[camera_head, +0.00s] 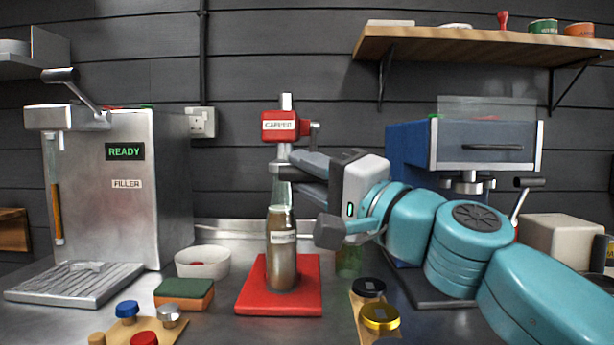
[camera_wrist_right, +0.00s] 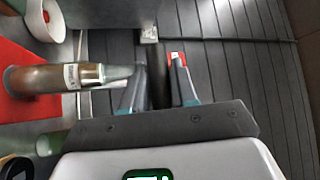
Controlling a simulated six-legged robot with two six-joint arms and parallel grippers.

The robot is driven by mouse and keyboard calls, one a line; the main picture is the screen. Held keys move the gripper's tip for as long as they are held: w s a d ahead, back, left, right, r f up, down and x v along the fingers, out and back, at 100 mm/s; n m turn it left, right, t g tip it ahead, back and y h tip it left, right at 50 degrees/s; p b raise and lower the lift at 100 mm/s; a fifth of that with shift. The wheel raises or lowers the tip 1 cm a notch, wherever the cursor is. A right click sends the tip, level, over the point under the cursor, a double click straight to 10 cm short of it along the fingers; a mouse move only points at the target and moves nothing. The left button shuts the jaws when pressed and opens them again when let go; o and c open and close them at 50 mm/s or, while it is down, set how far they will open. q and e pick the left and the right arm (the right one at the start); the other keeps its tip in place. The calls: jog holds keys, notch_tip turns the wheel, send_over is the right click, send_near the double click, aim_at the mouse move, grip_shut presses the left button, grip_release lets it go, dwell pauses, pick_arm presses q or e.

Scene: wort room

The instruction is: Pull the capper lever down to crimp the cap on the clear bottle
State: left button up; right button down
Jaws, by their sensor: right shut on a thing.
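The red capper head (camera_head: 279,126) sits on a grey post above a red base (camera_head: 250,296). The clear bottle (camera_head: 282,250) stands upright on that base under the head, with brown liquid and a white label. Its neck top is behind my fingers, so I cannot see the cap. My right gripper (camera_head: 292,170) reaches in from the right, just below the head, its jaws closed on the capper lever, mostly hidden. In the wrist view, a dark bar (camera_wrist_right: 157,82) lies between the fingers, and the bottle (camera_wrist_right: 50,79) points at them from the left. My left gripper is out of view.
A filler machine (camera_head: 125,205) stands at left, with a white bowl (camera_head: 203,262) and a green-orange sponge (camera_head: 184,293) nearby. Loose caps lie in front, including a gold one (camera_head: 380,317). A blue-grey machine (camera_head: 480,145) stands behind my right arm, below a wooden shelf (camera_head: 480,45).

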jog(key=shift+w+d+f, duration=0.1)
jog(key=shift+w+f, duration=0.05)
jog(key=shift+f, duration=0.05)
jog(key=c, duration=1.2)
grip_release()
jog(key=shift+o, duration=1.1)
jog(key=shift+w+d+f, duration=0.1)
jog(key=shift+w, duration=0.05)
jog(key=shift+s, duration=0.25)
jog(key=shift+s+d+f, duration=0.1)
jog(key=shift+s+d, duration=0.05)
jog(key=shift+d, duration=0.05)
pick_arm(q)
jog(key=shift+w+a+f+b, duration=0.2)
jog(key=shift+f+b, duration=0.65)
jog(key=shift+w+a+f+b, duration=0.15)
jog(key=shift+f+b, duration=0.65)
jog(key=shift+b, duration=0.05)
pick_arm(e)
jog(key=v, duration=1.1)
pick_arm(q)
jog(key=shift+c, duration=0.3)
pick_arm(e)
jog(key=shift+s, duration=0.15)
